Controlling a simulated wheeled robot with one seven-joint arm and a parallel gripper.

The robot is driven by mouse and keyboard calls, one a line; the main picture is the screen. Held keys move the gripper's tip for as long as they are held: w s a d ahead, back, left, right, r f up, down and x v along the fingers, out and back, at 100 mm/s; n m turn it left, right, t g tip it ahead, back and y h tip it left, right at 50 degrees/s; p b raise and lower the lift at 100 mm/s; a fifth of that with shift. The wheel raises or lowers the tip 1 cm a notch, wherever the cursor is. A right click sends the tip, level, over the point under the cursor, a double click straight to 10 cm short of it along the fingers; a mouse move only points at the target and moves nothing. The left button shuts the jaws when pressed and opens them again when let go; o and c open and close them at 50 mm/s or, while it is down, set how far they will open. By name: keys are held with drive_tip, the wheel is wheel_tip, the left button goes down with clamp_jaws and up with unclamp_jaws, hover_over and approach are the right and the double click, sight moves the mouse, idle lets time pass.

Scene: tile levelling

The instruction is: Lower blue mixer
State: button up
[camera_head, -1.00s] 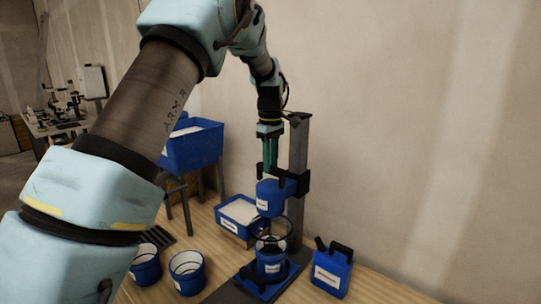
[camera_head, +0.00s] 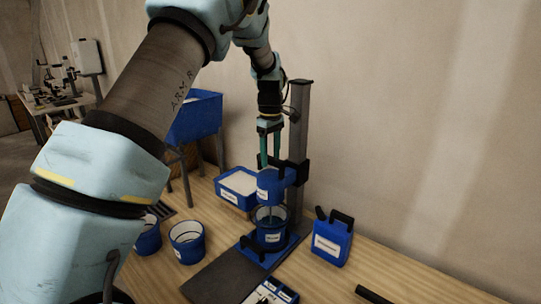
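The blue mixer (camera_head: 270,187) is a blue cylinder with a white label, carried on a dark upright post (camera_head: 299,130). It hangs just above a blue bucket (camera_head: 271,238) on the stand's base, and its lower end is close to the bucket's rim. My gripper (camera_head: 269,163) points down from above, with its two green fingers at the top of the mixer by its black handle. The fingertips are partly hidden there, so I cannot tell whether they are closed on the handle.
Two blue buckets (camera_head: 187,243) stand to the left. A blue tub with pale contents (camera_head: 238,186) sits behind, and a blue canister (camera_head: 332,240) stands to the right. A dark board (camera_head: 222,280) and a small blue-and-white case (camera_head: 272,293) lie in front.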

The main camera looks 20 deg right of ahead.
drive_tip(key=shift+r, duration=0.15)
wheel_tip(320, 180, up, 11)
drive_tip(key=b, duration=0.2)
drive_tip(key=shift+f, duration=0.2)
idle(0.5)
drive_tip(key=a+f+m, duration=0.1)
drive_tip(key=a+f, duration=0.2)
drive_tip(key=a, duration=1)
drive_tip(key=s+a+f+m, duration=0.2)
drive_tip(key=s+a+f, duration=0.2)
drive_tip(key=s+a, duration=0.4)
drive_tip(key=s+a+f+m+t, duration=0.1)
drive_tip(key=s+a+f+m, duration=0.2)
drive_tip(key=s+a, duration=0.5)
drive_tip(key=a+f, duration=0.1)
drive_tip(key=a, duration=0.6)
drive_tip(key=shift+s+a+m+t, duration=0.25)
drive_tip(key=shift+s+m+t, duration=0.05)
drive_tip(key=shift+s, duration=0.05)
